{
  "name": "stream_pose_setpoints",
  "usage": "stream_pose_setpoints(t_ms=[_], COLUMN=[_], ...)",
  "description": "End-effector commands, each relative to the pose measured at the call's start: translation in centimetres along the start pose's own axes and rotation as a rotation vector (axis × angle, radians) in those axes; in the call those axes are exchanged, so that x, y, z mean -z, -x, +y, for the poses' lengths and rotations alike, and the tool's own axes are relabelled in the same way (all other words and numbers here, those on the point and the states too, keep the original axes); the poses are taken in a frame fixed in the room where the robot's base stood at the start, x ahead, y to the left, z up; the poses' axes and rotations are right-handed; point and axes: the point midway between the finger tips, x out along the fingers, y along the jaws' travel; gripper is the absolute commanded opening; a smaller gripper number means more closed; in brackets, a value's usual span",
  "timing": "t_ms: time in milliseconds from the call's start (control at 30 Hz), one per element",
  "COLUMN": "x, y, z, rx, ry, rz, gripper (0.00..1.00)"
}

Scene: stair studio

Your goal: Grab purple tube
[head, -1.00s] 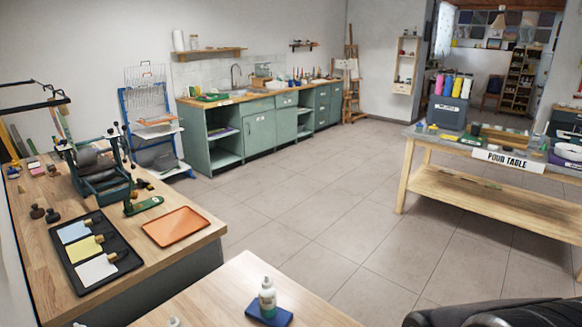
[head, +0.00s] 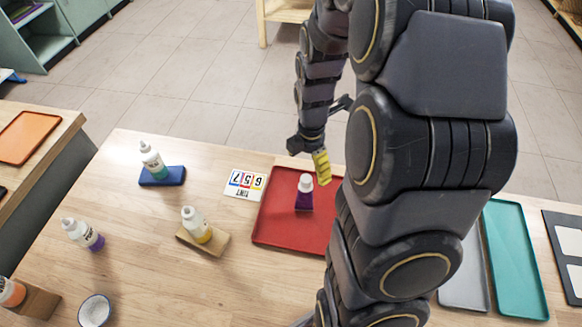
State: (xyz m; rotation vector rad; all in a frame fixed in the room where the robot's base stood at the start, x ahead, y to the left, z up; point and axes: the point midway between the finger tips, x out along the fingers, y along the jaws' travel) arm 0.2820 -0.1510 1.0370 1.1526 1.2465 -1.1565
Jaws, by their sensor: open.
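A small purple tube (head: 304,199) with a white cap stands on the red tray (head: 268,228) in the head view. My gripper (head: 322,160) is above and behind the tube, close to the tray's far edge. It is open, apart from the tube, and shows a yellow finger pad. My arm hides the right part of the red tray and part of the gripper.
A bottle on a blue block (head: 162,177) and a yellow bottle (head: 196,224) on a wooden block stand left of the tray. A number card (head: 245,184) lies beside it. Grey (head: 462,285) and teal (head: 517,262) trays lie to the right. A small bowl (head: 94,310) is at front left.

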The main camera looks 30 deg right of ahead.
Motion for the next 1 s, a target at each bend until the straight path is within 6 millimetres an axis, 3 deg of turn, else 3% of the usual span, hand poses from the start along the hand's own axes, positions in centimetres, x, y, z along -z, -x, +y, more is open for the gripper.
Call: stream_pose_setpoints(t_ms=[167, 700, 1000], x=[-0.7, 0.3, 0.2], y=[-1.5, -8.1, -8.4], z=[0.1, 0.0, 0.1], rx=[0.000, 0.000, -0.004], ry=[0.062, 0.060, 0.060], rz=[0.002, 0.001, -0.001], gripper=[0.69, 0.69, 0.69])
